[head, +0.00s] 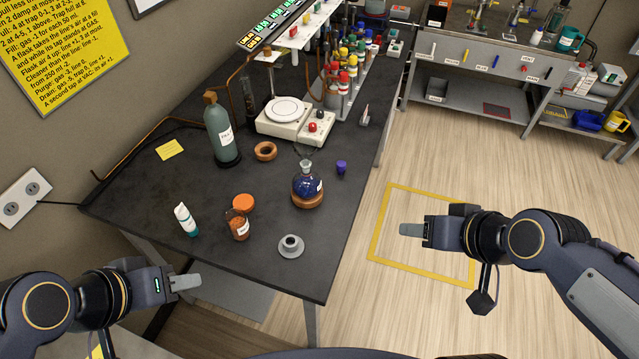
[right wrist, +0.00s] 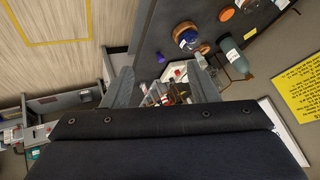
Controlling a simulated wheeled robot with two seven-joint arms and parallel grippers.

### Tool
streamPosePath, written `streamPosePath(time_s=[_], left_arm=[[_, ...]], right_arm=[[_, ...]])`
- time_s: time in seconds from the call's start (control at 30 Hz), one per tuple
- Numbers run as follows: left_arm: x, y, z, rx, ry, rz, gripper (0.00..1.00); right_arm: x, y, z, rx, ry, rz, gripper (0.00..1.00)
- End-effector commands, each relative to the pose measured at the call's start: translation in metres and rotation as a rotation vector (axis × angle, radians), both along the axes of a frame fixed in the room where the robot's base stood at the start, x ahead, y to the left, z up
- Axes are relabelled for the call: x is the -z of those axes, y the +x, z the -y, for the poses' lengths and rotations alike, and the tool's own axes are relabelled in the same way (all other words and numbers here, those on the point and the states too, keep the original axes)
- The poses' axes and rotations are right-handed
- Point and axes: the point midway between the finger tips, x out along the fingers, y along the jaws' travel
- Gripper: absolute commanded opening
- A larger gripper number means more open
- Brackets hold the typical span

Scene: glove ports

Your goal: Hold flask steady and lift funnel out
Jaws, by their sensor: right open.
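The round flask (head: 307,186) holds dark blue liquid and sits upright in a cork ring (head: 308,202) near the right edge of the dark bench. A clear glass funnel (head: 304,152) appears to stand in its neck; its outline is faint. In the right wrist view the flask (right wrist: 187,40) shows near the top. My left gripper (head: 186,283) is off the bench's front left edge, apart from the flask; its finger gap is hidden. My right gripper (head: 412,230) is over the floor right of the bench; its jaws (right wrist: 165,88) are open and empty.
A hotplate (head: 294,122) and a tall green-grey bottle (head: 220,135) stand behind.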

Motion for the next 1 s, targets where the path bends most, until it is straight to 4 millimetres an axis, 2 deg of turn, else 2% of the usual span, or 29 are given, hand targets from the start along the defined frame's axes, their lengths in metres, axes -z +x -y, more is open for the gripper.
streamPosePath(time_s=[0.03, 0.2, 0.4, 0.5, 0.7, 0.9, 1.0], left_arm=[[0.001, 0.000, 0.000, 0.000, 0.000, 0.000, 0.36], [0.002, 0.000, 0.000, 0.000, 0.000, 0.000, 0.36], [0.003, 0.000, 0.000, 0.000, 0.000, 0.000, 0.36], [0.003, 0.000, 0.000, 0.000, 0.000, 0.000, 0.36], [0.004, 0.000, 0.000, 0.000, 0.000, 0.000, 0.36], [0.005, 0.000, 0.000, 0.000, 0.000, 0.000, 0.36], [0.005, 0.000, 0.000, 0.000, 0.000, 0.000, 0.36]], right_arm=[[0.005, 0.020, -0.005, -0.020, -0.012, 0.023, 0.54], [0.017, 0.083, -0.024, -0.066, -0.055, 0.154, 0.54], [0.041, 0.145, -0.057, -0.120, -0.101, 0.310, 0.54], [0.056, 0.170, -0.078, -0.146, -0.121, 0.388, 0.54], [0.092, 0.202, -0.121, -0.192, -0.157, 0.542, 0.54], [0.119, 0.212, -0.152, -0.217, -0.177, 0.656, 0.54], [0.126, 0.214, -0.160, -0.221, -0.182, 0.690, 0.54]])
